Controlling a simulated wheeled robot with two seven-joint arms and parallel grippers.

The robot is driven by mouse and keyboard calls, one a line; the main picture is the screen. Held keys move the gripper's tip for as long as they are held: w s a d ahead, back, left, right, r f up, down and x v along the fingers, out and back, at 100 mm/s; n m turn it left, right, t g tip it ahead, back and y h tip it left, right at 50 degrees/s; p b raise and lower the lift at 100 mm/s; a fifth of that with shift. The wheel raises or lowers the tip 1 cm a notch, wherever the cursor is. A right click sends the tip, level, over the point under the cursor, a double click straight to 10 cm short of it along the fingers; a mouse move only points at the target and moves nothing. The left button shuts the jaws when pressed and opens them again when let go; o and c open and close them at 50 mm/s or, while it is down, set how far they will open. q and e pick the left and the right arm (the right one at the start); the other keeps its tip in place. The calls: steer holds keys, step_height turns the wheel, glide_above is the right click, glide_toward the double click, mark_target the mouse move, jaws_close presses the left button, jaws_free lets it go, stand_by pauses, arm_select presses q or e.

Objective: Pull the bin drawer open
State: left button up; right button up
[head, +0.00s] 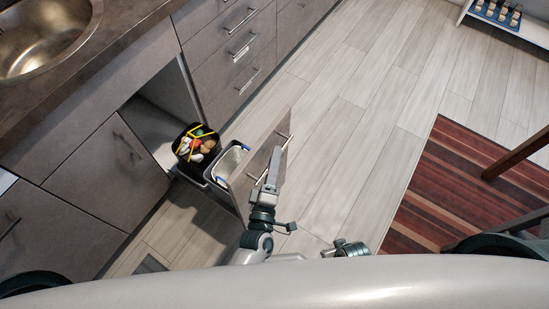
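The bin drawer (253,168) stands pulled out from the grey cabinet, its front panel well away from the cabinet opening. Inside are a dark bin (183,157) with a yellow rim and colourful waste, and a light grey bin (233,160) with blue parts that looks empty. The drawer's bar handle (285,139) is on the outer face of the front. My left gripper (273,157) is at this handle and covers part of it. The fingers overlap in this view, so their gap and grip on the bar cannot be made out.
A dark countertop (120,48) with a metal sink (40,35) runs along the left. Closed drawers (230,50) stand beyond the bin drawer. A striped red rug (450,185) with wooden furniture legs lies at right. The plank floor (345,120) between is clear.

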arm_select(q)
steer(key=shift+s, duration=0.15)
